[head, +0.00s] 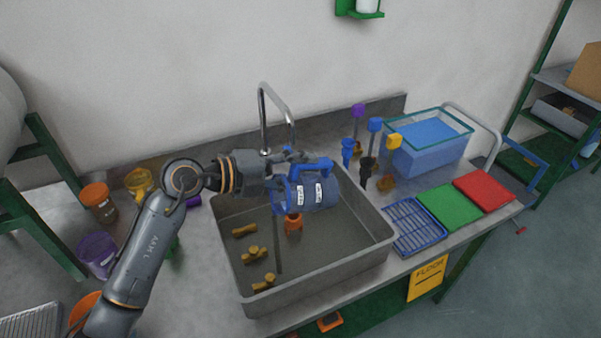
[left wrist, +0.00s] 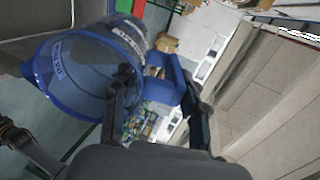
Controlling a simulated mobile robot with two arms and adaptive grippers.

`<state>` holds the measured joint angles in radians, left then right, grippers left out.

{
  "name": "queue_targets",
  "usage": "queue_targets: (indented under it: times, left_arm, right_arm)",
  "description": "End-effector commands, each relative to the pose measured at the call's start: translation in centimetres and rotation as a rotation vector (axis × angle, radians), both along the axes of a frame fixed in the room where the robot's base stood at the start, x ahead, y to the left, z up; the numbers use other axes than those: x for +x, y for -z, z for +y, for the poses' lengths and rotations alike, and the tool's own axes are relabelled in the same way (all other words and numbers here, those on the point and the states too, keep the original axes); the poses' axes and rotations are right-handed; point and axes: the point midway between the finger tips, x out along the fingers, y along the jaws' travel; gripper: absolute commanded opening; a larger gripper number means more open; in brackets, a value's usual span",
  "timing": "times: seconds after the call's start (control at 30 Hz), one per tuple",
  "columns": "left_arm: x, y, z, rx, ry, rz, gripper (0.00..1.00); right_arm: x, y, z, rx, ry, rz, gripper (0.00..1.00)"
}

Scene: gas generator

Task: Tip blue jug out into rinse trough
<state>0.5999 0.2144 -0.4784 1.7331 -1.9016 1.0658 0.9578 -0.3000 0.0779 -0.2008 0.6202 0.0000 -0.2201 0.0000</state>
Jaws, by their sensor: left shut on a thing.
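The blue jug (head: 318,196) is translucent with white labels and a solid blue handle (head: 312,164). It lies tilted on its side in the air above the grey rinse trough (head: 372,262), its rim toward the left. My left gripper (head: 292,160) is shut on the jug's handle. In the left wrist view the jug (left wrist: 90,72) shows its wide rim at lower left, and the handle is between the fingers (left wrist: 162,95). An orange piece (head: 293,223) shows just under the jug, and several brownish-yellow pieces (head: 256,253) lie on the trough floor. My right gripper is not in view.
A tall faucet (head: 264,112) stands behind the trough. Right of it are upright coloured tools (head: 374,138), a clear bin of blue liquid (head: 428,150), a blue rack (head: 413,226) and green and red mats (head: 450,205). Orange and purple jars (head: 98,200) stand at left.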

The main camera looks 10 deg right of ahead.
Motion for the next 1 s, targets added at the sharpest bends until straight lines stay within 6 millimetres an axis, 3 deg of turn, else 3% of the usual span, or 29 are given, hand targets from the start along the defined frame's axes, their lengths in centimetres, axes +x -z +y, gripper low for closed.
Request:
queue_targets:
  times: [1.0]
  left_arm:
    - [-0.6, -0.7, 1.7, -0.159, 0.0, -0.053, 0.0]
  right_arm:
    - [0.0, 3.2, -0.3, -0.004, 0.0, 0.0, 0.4]
